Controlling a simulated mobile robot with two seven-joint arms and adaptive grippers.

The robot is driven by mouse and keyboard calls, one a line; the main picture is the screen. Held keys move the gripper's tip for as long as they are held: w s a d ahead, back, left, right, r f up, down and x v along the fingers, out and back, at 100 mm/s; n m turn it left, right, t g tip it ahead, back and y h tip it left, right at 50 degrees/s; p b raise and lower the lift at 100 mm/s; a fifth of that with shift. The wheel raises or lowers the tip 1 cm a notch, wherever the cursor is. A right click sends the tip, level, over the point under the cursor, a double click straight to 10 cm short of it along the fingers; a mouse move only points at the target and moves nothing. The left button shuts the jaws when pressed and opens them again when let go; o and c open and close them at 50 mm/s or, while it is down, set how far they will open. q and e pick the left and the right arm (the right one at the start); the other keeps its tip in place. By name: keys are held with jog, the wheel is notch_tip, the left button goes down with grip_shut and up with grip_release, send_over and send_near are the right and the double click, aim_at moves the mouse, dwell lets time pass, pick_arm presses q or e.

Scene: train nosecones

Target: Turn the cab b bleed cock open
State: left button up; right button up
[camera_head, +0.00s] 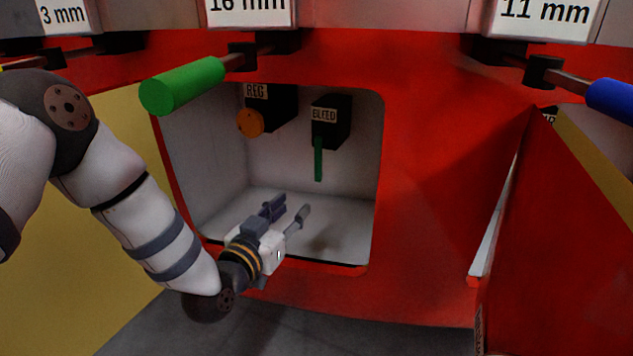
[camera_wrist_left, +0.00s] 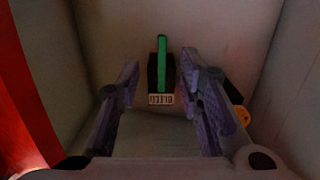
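The bleed cock (camera_head: 330,122) is a black block labelled BLEED on the back wall of an open white recess in the red nosecone. Its green handle (camera_head: 318,160) hangs straight down. In the left wrist view the green handle (camera_wrist_left: 162,62) stands between and beyond my fingertips, with the black block behind it and the label upside down. My left gripper (camera_head: 288,211) is inside the lower front of the recess, below the handle and apart from it. Its two fingers are spread in the wrist view (camera_wrist_left: 158,75), with nothing between them. My right gripper is not in view.
A black REG block (camera_head: 280,108) with an orange knob (camera_head: 250,123) sits left of the bleed cock. The recess rim (camera_head: 377,180) surrounds my gripper. An open red door (camera_head: 560,230) stands at the right. A green-ended bar (camera_head: 183,86) juts out above the recess.

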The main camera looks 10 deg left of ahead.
aim_at(317, 171)
pick_arm(q)
jog(key=shift+t, duration=0.3)
jog(key=w, duration=0.4)
jog(key=w+d+r+b, duration=0.1)
jog(key=w, duration=0.3)
jog(key=w+d, duration=0.1)
jog(key=w, duration=0.3)
jog(key=shift+w+r+b, duration=0.15)
jog(key=shift+r+b, duration=0.15)
jog(key=shift+b, duration=0.1)
jog(key=shift+w+d, duration=0.1)
jog(key=shift+w, duration=0.15)
grip_shut()
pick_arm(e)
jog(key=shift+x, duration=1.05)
